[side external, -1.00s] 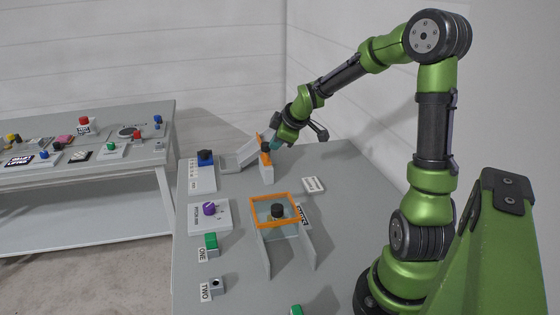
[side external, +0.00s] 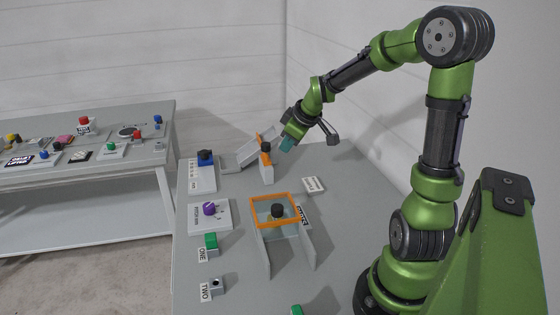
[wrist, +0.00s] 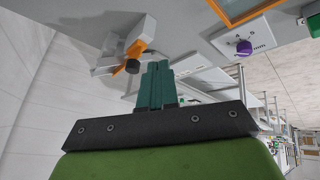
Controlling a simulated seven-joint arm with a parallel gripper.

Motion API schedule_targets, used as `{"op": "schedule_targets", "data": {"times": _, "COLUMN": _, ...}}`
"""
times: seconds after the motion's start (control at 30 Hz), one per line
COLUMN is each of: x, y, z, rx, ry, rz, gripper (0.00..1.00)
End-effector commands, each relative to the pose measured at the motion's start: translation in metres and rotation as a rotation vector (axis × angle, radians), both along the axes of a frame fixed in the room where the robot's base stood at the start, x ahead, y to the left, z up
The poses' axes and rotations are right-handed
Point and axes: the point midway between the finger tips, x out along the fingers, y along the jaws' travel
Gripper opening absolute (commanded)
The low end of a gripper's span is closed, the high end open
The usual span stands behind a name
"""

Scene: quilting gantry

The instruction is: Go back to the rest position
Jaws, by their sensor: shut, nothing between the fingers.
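My gripper (side external: 287,145) is at the end of my green arm, above the far part of the grey table (side external: 338,230). Its teal fingers also show in the wrist view (wrist: 157,80), pressed together with nothing between them. In the side view the fingertips are just to the right of an orange and white fixture (side external: 267,170) with a dark knob and stand apart from it. The same fixture shows in the wrist view (wrist: 125,55), up and to the left of the fingers.
An orange-framed clear panel with a black knob (side external: 277,211) stands mid-table. A second bench (side external: 90,180) stands behind at left. The table's right side is mostly clear.

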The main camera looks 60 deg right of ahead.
Motion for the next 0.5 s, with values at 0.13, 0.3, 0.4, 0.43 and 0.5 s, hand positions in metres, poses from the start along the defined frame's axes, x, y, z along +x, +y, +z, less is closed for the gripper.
{"op": "schedule_targets", "data": {"times": 0.13, "x": -0.023, "y": 0.032, "z": 0.005, "rx": 0.123, "ry": 0.016, "rz": -0.196, "gripper": 0.0}}
{"op": "schedule_targets", "data": {"times": 0.3, "x": -0.051, "y": 0.084, "z": 0.019, "rx": 0.254, "ry": 0.001, "rz": -0.387, "gripper": 0.0}}
{"op": "schedule_targets", "data": {"times": 0.4, "x": -0.071, "y": 0.118, "z": 0.03, "rx": 0.34, "ry": -0.022, "rz": -0.469, "gripper": 0.0}}
{"op": "schedule_targets", "data": {"times": 0.43, "x": -0.077, "y": 0.128, "z": 0.034, "rx": 0.367, "ry": -0.03, "rz": -0.486, "gripper": 0.0}}
{"op": "schedule_targets", "data": {"times": 0.5, "x": -0.092, "y": 0.152, "z": 0.041, "rx": 0.435, "ry": -0.046, "rz": -0.509, "gripper": 0.0}}
